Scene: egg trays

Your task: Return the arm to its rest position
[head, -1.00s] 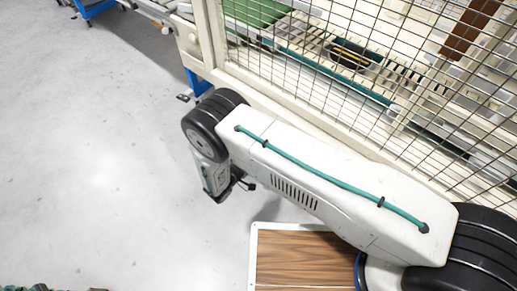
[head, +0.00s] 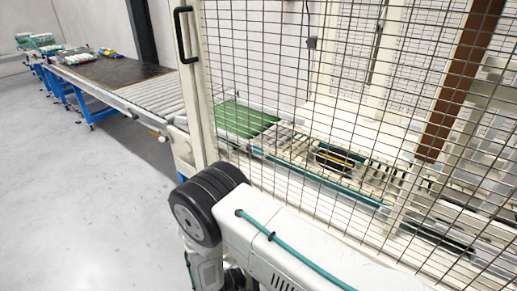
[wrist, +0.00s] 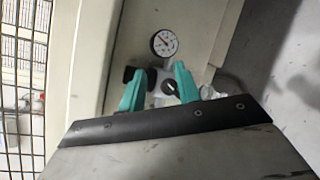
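My arm (head: 285,245) is folded beside the wire fence, its white upper link and black elbow joint low in the head view. My gripper is not clearly visible there. In the wrist view, the two teal fingers of my gripper (wrist: 160,72) stand apart with no held object visible. Behind them are a round pressure gauge (wrist: 164,42) and a fitting with a black knob (wrist: 170,87). I cannot tell how close the fingers are to that fitting.
A wire mesh fence (head: 330,120) stands close to my arm on the right. Behind it runs a conveyor with a green belt (head: 245,117). A long conveyor table (head: 110,72) with trays stretches to the far left. The grey floor (head: 75,210) at left is clear.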

